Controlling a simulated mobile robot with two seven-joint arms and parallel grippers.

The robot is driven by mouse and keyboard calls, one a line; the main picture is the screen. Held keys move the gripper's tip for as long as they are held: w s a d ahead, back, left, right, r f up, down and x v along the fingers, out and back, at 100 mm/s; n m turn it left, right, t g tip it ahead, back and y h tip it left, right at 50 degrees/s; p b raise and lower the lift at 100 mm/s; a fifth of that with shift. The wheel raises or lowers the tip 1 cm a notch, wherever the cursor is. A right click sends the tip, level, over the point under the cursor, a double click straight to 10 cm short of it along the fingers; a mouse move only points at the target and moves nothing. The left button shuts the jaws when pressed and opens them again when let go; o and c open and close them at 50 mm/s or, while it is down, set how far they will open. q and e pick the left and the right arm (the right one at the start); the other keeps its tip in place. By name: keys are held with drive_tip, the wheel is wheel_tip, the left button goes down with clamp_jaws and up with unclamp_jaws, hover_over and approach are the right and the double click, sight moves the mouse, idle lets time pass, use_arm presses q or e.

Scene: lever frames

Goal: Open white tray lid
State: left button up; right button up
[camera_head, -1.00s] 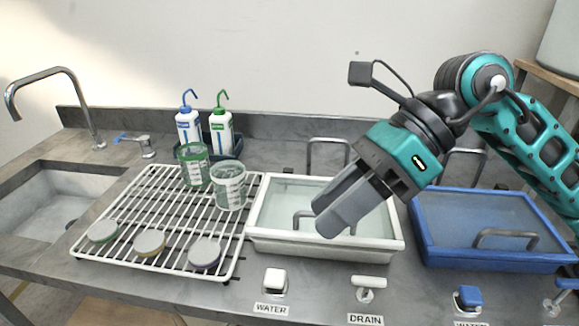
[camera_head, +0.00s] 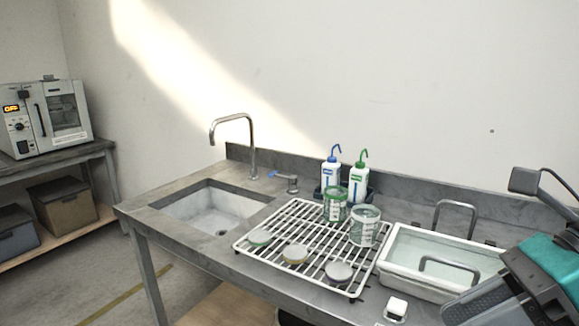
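The white tray (camera_head: 418,286) sits on the counter at the right, beside the wire rack. Its clear lid (camera_head: 415,248) lies flat on it, with a grey bar handle (camera_head: 450,265) standing near the lid's front right. My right gripper (camera_head: 475,304) is at the lower right, in front of the tray's right part and hiding its front right corner. Its dark fingers point down to the left and show nothing held; the gap between them cannot be made out. My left gripper is out of view.
A white wire rack (camera_head: 292,243) holds two beakers and several round lids. Squeeze bottles (camera_head: 331,178) stand behind it. A white knob (camera_head: 396,307) is in front. A sink (camera_head: 215,210) lies left.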

drive_tip(key=w+a+r+m+t+y, duration=0.35)
drive_tip(key=a+r+m+y, duration=0.3)
drive_tip(key=r+y, duration=0.35)
drive_tip(key=w+d+f+m+t+h, duration=0.2)
drive_tip(key=w+d+m+t+h, duration=0.35)
drive_tip(key=m+t, duration=1.05)
drive_tip(key=w+d+f+m+g+h, duration=0.15)
drive_tip(key=d+f+m+h, duration=0.25)
drive_tip(key=f+m+h, duration=0.4)
drive_tip(key=w+d+f+m+g+h, duration=0.15)
drive_tip(key=d+f+m+h, duration=0.25)
drive_tip(key=f+m+h, duration=0.45)
drive_tip(key=s+a+f+m+g+y, duration=0.35)
drive_tip(key=s+f+m+g, duration=0.35)
drive_tip(key=s+f+g, duration=1)
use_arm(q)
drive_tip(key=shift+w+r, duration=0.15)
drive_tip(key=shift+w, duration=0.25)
use_arm(e)
drive_tip(key=w+a+f+t, duration=0.1)
drive_tip(key=w+f+t, duration=0.1)
drive_tip(key=f+t, duration=0.3)
drive_tip(key=w+a+f+t, duration=0.2)
drive_tip(key=w+f+t, duration=0.1)
drive_tip(key=f+t, duration=0.2)
wheel_tip(320, 180, down, 2)
drive_tip(key=shift+a+f+n+y, duration=0.2)
drive_tip(key=shift+a+n+y, duration=0.1)
drive_tip(key=shift+y, duration=0.15)
